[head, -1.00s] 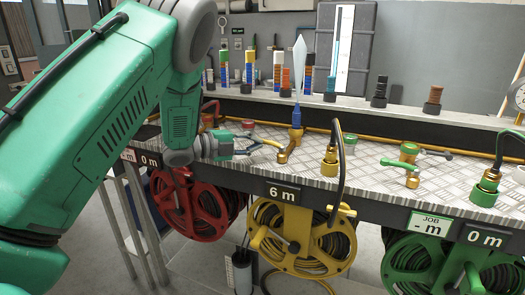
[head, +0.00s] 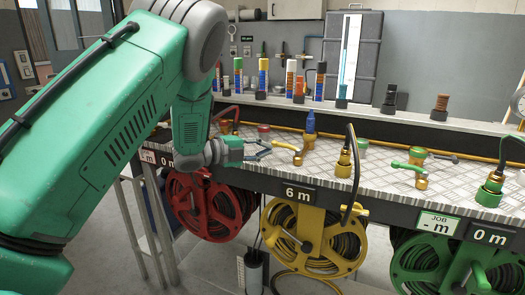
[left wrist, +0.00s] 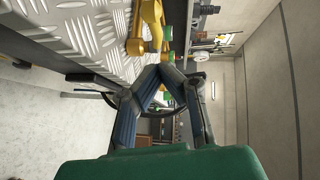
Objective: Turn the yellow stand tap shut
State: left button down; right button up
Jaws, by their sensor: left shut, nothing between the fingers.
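The yellow stand tap (head: 298,158) stands on the checkered metal bench top, with its lever (head: 284,146) pointing left. A blue nozzle (head: 310,122) on a yellow base stands upright behind it, with no jet above it. My left gripper (head: 267,151) is just left of the tap, its fingers shut and empty, apparently a little apart from the lever. In the left wrist view the shut fingers (left wrist: 160,70) meet below the yellow tap (left wrist: 150,17); contact is hard to judge. My right gripper is not in view.
A yellow hose coupling (head: 344,163) with a black hose stands right of the tap. A green tap (head: 419,172) is farther right. Red (head: 215,205), yellow (head: 312,240) and green (head: 440,262) reels hang below the bench. A yellow hose runs along the back.

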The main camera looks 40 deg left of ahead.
pick_arm(q)
jog(key=a+v, duration=0.1)
jog(key=v, duration=0.7)
jog(key=shift+a+p, duration=0.3)
jog(key=shift+p, duration=0.1)
jog(key=shift+s, duration=0.1)
jog(key=d+f+n+g+y, duration=0.1)
jog(key=d+f+n+y, duration=0.2)
jog(key=f, duration=0.4)
jog(key=d+f+n+g+y, duration=0.1)
jog(key=d+f+n, duration=0.1)
jog(key=f+n, duration=0.3)
jog(key=s+d+f+n+g+y, duration=0.1)
jog(key=s+d+f+n+g, duration=0.15)
jog(key=s+d+f, duration=0.4)
jog(key=s+d+f+n+g+y, duration=0.15)
jog(key=s+f+n, duration=0.25)
jog(key=f, duration=0.5)
jog(key=s+d+f+n+g, duration=0.2)
jog(key=s, duration=0.5)
jog(key=s+d+f+n+g, duration=0.2)
jog(key=s+d+f+g, duration=0.1)
jog(key=s, duration=0.5)
jog(key=s+d+f+n+g, duration=0.2)
jog(key=s+f+g, duration=0.1)
jog(key=s, duration=0.4)
jog(key=shift+s+d+f+n+y, duration=0.15)
jog(key=shift+d+n+y, duration=0.1)
jog(key=shift+n+y, duration=0.15)
